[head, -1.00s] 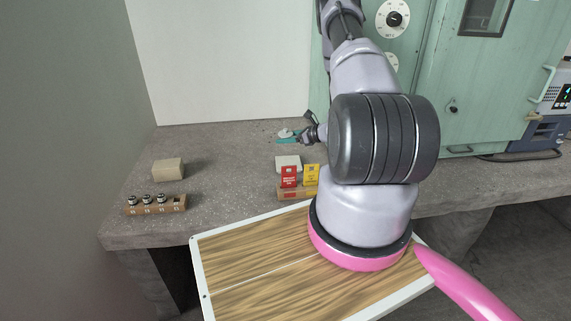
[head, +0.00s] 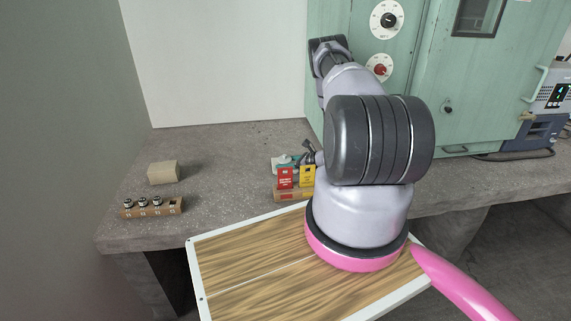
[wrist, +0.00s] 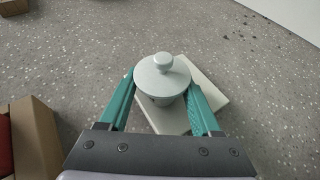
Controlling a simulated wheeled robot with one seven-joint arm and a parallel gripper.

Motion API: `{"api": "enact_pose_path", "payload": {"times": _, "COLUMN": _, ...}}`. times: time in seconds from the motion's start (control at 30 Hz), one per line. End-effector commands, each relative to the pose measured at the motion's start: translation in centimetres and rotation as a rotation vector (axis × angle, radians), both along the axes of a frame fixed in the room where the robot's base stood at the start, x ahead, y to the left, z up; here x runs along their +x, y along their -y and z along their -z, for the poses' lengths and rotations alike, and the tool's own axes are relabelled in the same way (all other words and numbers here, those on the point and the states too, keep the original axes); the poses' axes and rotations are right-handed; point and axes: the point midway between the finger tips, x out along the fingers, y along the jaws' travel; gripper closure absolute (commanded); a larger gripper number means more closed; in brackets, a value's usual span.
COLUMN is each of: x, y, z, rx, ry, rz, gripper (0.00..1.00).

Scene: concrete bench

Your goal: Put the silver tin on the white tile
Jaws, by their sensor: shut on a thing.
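The silver tin (wrist: 161,78), a pale round pot with a knobbed lid, sits between the teal fingers of my gripper (wrist: 161,92) in the wrist view. My gripper is shut on it. The white tile (wrist: 212,92) lies beneath, its corners showing on both sides of the tin. The tin overlaps the tile in this view; I cannot tell whether they touch. In the head view my gripper (head: 286,160) is small and partly hidden behind the packets and my arm. The tile is mostly hidden there.
A cardboard box (head: 292,195) with a red packet (head: 285,178) and a yellow packet (head: 307,176) stands just in front of my gripper. A beige block (head: 163,173) and a wooden rack (head: 150,210) with small bottles stand left. Bench between is clear. A green cabinet (head: 415,110) stands behind.

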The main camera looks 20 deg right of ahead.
Motion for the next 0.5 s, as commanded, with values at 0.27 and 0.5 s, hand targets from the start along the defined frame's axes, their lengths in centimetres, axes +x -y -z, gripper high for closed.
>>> {"api": "enact_pose_path", "payload": {"times": 0.27, "x": -0.01, "y": -0.01, "z": 0.39, "rx": 0.001, "ry": -0.001, "rz": 0.000, "gripper": 0.31}}
{"api": "enact_pose_path", "payload": {"times": 0.5, "x": -0.01, "y": -0.01, "z": 0.34, "rx": 0.001, "ry": -0.001, "rz": 0.000, "gripper": 0.02}}
